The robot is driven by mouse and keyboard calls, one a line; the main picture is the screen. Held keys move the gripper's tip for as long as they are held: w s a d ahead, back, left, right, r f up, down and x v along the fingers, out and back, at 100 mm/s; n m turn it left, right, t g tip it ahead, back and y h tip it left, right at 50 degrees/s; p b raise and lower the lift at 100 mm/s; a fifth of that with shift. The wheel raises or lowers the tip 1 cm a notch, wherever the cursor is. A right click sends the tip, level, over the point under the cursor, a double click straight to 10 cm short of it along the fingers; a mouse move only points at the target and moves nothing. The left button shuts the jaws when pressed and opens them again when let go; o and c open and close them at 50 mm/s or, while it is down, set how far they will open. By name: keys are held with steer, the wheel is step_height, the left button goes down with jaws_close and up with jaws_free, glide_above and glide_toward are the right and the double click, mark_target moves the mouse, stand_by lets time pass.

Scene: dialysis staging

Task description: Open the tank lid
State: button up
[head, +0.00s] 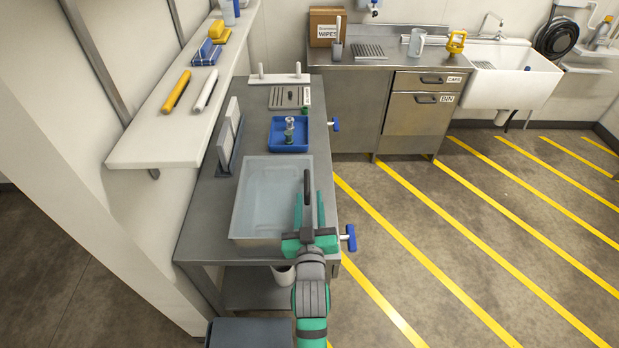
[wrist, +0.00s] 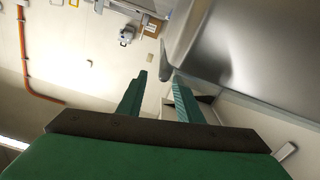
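The tank (head: 262,200) is a pale, see-through rectangular box on the steel counter at centre left in the head view. Its top looks covered by a clear lid lying flat, though the edge between lid and tank is hard to make out. A dark grey bar handle (head: 307,186) stands at the tank's right side. My gripper (head: 309,203), with teal fingers, is at that right side, close to the handle.
A blue tray (head: 275,145) holding a small fitting sits behind the tank. Blue-handled taps (head: 349,238) stick out from the counter's right edge. A shelf (head: 150,145) overhangs at left. The striped floor (head: 440,230) at right is free.

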mark_target(306, 178)
steer(key=w, duration=0.6)
steer(key=shift+w+a, duration=0.15)
steer(key=shift+a, duration=0.2)
steer(key=shift+w, duration=0.9)
jaws_close()
